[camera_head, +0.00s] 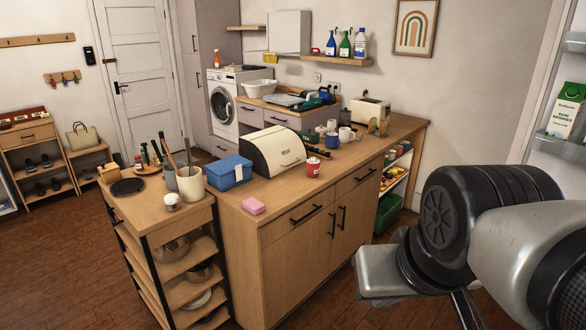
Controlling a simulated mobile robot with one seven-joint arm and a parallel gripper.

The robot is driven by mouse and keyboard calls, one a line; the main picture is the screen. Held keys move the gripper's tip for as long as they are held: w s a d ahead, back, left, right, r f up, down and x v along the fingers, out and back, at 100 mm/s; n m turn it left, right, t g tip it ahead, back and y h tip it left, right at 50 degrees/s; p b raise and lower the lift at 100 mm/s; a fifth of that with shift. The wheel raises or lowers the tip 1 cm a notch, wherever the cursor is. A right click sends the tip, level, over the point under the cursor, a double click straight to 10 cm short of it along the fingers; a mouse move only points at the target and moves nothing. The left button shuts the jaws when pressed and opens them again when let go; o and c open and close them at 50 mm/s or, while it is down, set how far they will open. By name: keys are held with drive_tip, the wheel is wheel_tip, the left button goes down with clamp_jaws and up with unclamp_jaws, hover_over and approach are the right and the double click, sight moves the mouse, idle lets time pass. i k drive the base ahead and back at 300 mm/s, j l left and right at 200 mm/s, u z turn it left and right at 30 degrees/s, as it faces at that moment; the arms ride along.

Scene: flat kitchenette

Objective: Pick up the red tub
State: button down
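The red tub (313,168) is a small red container with a pale lid and a light label. It stands upright on the wooden counter (285,205), near its front edge and just right of the bread box. My arm comes in from the right edge of the picture, with part of my gripper (385,278) low at the right, in front of the counter and well apart from the tub. The fingertips cannot be made out, so its opening is unclear.
Close to the tub are the cream bread box (273,150), a blue mug (332,140) behind, and a pink block (253,206) to the left. A blue box (230,172) and a utensil crock (190,184) stand further left. Floor is open at the left.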

sight(313, 167)
drive_tip(key=i+l+u, duration=0.3)
drive_tip(key=i+l, duration=0.3)
drive_tip(key=i, duration=0.3)
drive_tip(key=i+l+u, duration=0.3)
drive_tip(key=i+l, duration=0.45)
drive_tip(key=i+l+u, duration=0.3)
drive_tip(key=i+l, duration=0.5)
drive_tip(key=l, duration=0.2)
